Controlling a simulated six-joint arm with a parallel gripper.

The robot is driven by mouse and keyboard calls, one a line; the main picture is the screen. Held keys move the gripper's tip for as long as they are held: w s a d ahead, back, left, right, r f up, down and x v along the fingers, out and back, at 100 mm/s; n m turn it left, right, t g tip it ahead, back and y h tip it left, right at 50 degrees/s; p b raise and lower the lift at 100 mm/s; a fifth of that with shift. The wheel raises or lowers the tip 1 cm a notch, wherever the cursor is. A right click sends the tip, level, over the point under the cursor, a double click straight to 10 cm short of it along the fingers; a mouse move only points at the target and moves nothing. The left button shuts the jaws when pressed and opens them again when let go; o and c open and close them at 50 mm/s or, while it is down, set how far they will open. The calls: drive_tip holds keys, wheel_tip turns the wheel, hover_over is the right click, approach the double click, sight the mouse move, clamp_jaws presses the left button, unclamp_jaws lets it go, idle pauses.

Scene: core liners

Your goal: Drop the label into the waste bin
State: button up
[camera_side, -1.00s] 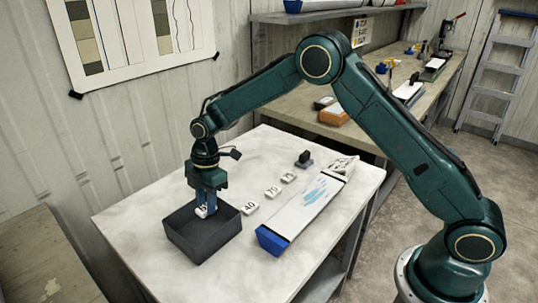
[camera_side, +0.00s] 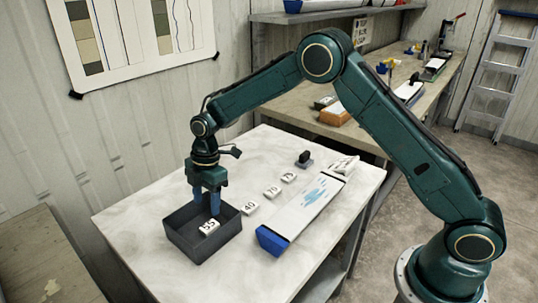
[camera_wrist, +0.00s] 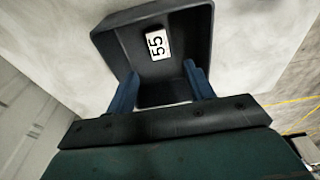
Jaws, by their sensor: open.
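The label (camera_side: 209,228), a white block marked 55, lies inside the dark waste bin (camera_side: 190,250). In the wrist view the label (camera_wrist: 157,44) rests on the floor of the bin (camera_wrist: 105,47), near its far wall. My gripper (camera_side: 207,208) is over the bin, pointing down, with its blue fingers apart and nothing between them. In the wrist view the open fingers of my gripper (camera_wrist: 160,85) reach over the near part of the bin, clear of the label.
White blocks marked 40 (camera_side: 249,208), 70 (camera_side: 272,191) and 75 (camera_side: 288,176) lie in a row on the table. A long white core liner (camera_side: 305,208) with a blue end cap (camera_side: 272,240) lies right of them. A dark stamp-like object (camera_side: 304,159) stands behind.

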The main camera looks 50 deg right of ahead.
wheel_tip(320, 180, up, 13)
drive_tip(key=d, duration=0.2)
idle(0.4)
idle(0.3)
drive_tip(key=s+d+r+m+t, duration=0.25)
drive_tip(key=s+r+m, duration=0.25)
drive_tip(key=s+r, duration=0.3)
drive_tip(key=s+d+r+m+t, duration=0.1)
drive_tip(key=s+d+r+m, duration=0.35)
drive_tip(key=s, duration=0.55)
drive_tip(key=s+d+f+m+t+h, duration=0.1)
drive_tip(key=s+m, duration=0.3)
drive_tip(key=s, duration=0.4)
drive_tip(key=s+d+f+m+t, duration=0.1)
drive_tip(key=s+d+m, duration=0.2)
drive_tip(key=s, duration=0.6)
drive_tip(key=shift+s+f+m+h, duration=0.3)
drive_tip(key=shift+m+h, duration=0.1)
drive_tip(key=shift+m, duration=0.35)
